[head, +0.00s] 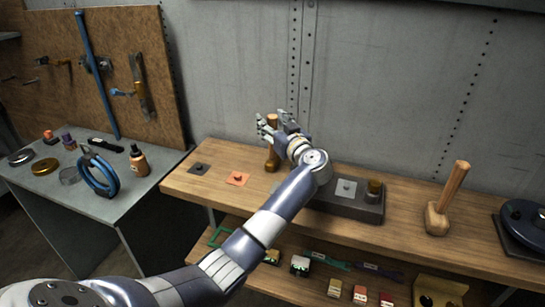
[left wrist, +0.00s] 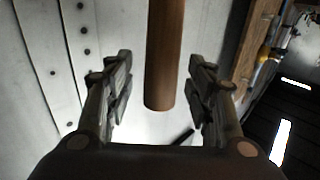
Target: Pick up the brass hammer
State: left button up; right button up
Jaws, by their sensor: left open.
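The brass hammer (head: 272,161) stands upright on the wooden bench, its brass-coloured head down and its brown handle up. My left gripper (head: 275,122) is open at the upper handle, with its fingers partly covering it in the head view. In the left wrist view the brown handle (left wrist: 164,60) shows between the two spread fingers of the left gripper (left wrist: 161,75), with a gap visible on each side. The hammer's head is not visible in that view. My right gripper is not in view.
A wooden mallet (head: 437,217) stands on the bench to the right. An orange plate (head: 237,179) and a dark plate (head: 199,169) lie left of the hammer. A riveted wall (head: 390,80) stands behind.

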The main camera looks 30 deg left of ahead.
aim_at(273, 115)
pick_arm(q)
grip_shut()
jog(key=shift+r, duration=0.1)
jog(key=shift+r, duration=0.1)
jog(key=shift+r, duration=1.65)
jog(key=s+d+r, duration=0.1)
jog(key=s+d, duration=0.8)
jog(key=s, duration=0.4)
jog(key=shift+s+r+b, duration=0.15)
jog(key=shift+r+b, duration=0.1)
jog(key=shift+b, duration=0.15)
jog(key=c, duration=0.7)
grip_release()
grip_shut()
